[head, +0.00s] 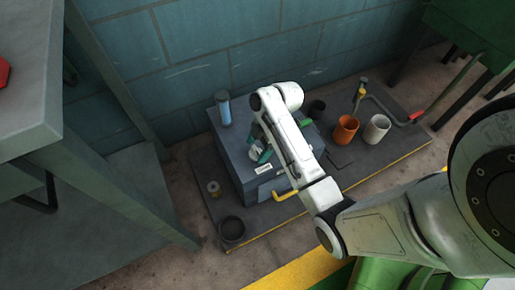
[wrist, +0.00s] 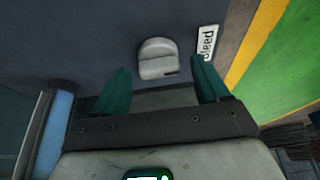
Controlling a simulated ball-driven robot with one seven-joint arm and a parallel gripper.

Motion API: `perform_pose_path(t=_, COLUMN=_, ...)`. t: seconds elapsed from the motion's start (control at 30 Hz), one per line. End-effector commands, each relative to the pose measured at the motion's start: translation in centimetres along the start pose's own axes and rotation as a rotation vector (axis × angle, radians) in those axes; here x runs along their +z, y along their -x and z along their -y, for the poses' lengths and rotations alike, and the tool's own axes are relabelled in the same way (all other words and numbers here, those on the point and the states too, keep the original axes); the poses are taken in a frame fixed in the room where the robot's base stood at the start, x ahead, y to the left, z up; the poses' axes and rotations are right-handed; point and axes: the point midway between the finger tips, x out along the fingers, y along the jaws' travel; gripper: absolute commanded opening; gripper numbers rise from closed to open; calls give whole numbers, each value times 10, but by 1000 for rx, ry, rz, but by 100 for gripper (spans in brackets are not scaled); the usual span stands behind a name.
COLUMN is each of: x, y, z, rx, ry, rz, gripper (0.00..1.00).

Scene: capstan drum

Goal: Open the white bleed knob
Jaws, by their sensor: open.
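The white bleed knob (wrist: 158,58) sits on the dark blue-grey face of a box, beside a white label reading "bleed" (wrist: 207,43). In the head view the knob (head: 255,153) is partly covered by my gripper. My gripper (wrist: 160,66) is open, with one green finger left of the knob and one right of it. A gap shows between each finger and the knob. In the head view my gripper (head: 262,143) is at the box (head: 235,155), and how deep the fingers reach is hard to tell.
A blue-topped cylinder (head: 223,107) stands on the box's back left. A yellow handle (head: 285,195) sticks out at its front. Orange (head: 345,131) and white (head: 377,129) cups stand to the right on the dark platform. A black cup (head: 232,229) is at the front left.

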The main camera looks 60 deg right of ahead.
Motion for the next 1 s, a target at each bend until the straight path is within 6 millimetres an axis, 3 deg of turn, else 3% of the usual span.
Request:
perform_pose_path(t=0.3, x=0, y=-2, z=0, rx=0, ry=0, rz=0, gripper=74)
perform_pose_path(t=0.87, x=0, y=-2, z=0, rx=1, ry=0, rz=0, gripper=20)
perform_pose_path(t=1.0, x=0, y=-1, z=0, rx=2, ry=-3, rz=0, gripper=18)
